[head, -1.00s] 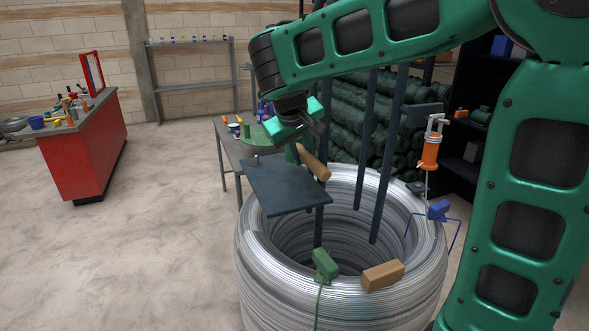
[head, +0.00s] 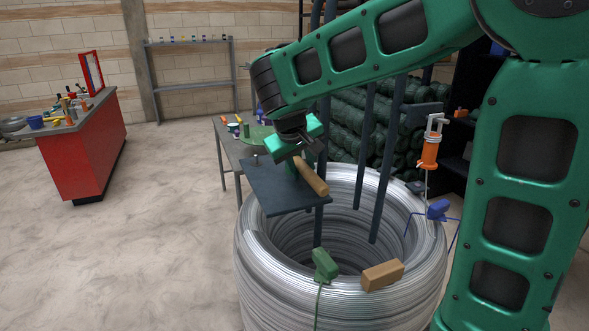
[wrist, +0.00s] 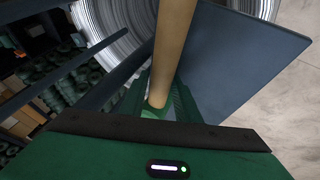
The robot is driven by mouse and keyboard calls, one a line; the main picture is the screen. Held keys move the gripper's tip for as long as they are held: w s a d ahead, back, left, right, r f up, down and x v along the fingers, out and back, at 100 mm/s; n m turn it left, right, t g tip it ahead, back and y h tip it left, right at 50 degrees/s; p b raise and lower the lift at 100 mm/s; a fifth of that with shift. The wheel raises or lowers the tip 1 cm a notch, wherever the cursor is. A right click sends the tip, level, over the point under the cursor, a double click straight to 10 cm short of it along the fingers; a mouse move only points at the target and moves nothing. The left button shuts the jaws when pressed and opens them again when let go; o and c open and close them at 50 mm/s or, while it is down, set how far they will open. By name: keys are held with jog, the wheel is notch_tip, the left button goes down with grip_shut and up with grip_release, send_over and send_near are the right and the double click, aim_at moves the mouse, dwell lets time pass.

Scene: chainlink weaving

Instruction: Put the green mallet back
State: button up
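The green mallet has a tan wooden handle (head: 311,177) and a green head (head: 292,166), partly hidden by my gripper. My gripper (head: 300,152) is closed around the mallet and holds it over the dark flat plate (head: 272,196). The handle slants down to the right, near the plate's right edge. In the wrist view the handle (wrist: 172,45) runs up from between the fingers (wrist: 157,108), with the plate (wrist: 245,60) beside and behind it. I cannot tell whether the mallet touches the plate.
A large wire coil (head: 345,300) stands beneath and beside the plate. Dark posts (head: 388,160) rise close to my gripper's right. A grey table (head: 233,153) stands behind.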

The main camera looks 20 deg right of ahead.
jog(key=v, duration=1.2)
jog(key=s+d+f+m+g+y, duration=0.1)
jog(key=s+d+f+m+g, duration=0.1)
jog(key=s+d+f, duration=0.5)
jog(key=s+d+f+m+g, duration=0.1)
jog(key=s+d+f+m, duration=0.15)
jog(key=s+d, duration=0.75)
jog(key=s+f+m+g+y, duration=0.1)
jog(key=s+f+m+y, duration=0.2)
jog(key=s+f, duration=0.5)
jog(key=s, duration=0.4)
jog(key=shift+s+a+g, duration=0.2)
jog(key=shift+a+g, duration=0.2)
jog(key=shift+f, duration=0.15)
